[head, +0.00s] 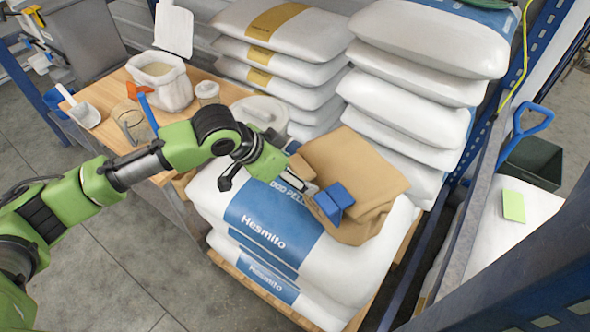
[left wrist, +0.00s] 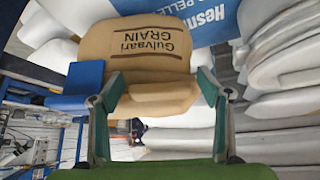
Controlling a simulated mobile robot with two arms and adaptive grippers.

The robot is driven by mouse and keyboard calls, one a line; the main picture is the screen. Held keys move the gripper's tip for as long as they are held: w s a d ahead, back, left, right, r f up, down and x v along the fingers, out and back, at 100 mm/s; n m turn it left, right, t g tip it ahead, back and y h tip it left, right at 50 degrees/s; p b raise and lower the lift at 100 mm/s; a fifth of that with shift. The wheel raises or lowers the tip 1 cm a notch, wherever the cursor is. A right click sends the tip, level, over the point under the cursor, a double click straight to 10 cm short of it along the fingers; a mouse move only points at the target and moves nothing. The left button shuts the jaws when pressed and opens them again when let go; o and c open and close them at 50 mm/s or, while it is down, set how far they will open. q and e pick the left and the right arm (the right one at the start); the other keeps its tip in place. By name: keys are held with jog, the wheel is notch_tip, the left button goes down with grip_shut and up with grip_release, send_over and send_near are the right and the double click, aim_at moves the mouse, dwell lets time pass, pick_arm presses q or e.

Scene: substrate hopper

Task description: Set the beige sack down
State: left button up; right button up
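The beige sack (head: 350,167) rests slumped on top of the stack of white and blue Hesmito bags (head: 265,221). In the left wrist view the sack (left wrist: 137,60) shows its dark "Gulvaari GRAIN" print, with its near part between the two fingers. My left gripper (head: 309,180) is at the sack's left side; in the left wrist view its fingers (left wrist: 160,73) are wide apart, one on each side of the sack, and appear to press on it. The finger contacts are partly hidden. My right gripper is not in view.
Tall piles of white bags (head: 415,80) stand behind. A wooden bench (head: 118,82) with an open white sack (head: 160,84), jars and a scoop is at left. Blue rack posts (head: 485,150) stand at right.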

pick_arm(q)
jog(key=v, duration=1.2)
dwell(0.3)
